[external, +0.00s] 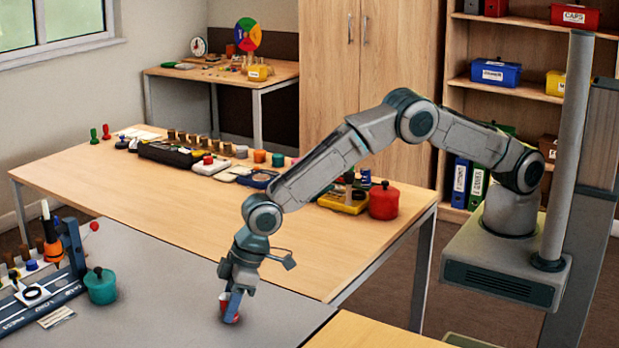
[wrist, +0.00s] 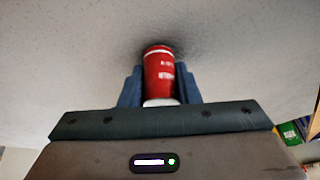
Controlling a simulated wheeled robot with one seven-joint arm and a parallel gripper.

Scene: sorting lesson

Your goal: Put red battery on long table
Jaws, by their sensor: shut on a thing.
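The red battery (wrist: 158,76) is a red cylinder with white lettering and a pale end, seen between the two blue fingers in the wrist view. In the external view the red battery (external: 226,302) shows partly behind a finger, at the grey table top. My gripper (external: 231,306) points down and is shut on it; it also shows in the wrist view (wrist: 159,88). The battery is at or just above the grey surface; I cannot tell if it touches. The long wooden table (external: 140,193) stands behind the grey table (external: 165,290), with a row of items along its far side.
A teal pot (external: 100,286) and a blue press (external: 45,294) stand on the grey table at left. A red pot (external: 384,202) and a yellow tray (external: 343,203) stand at the long table's right end. Its front strip is largely bare, with my arm passing above it.

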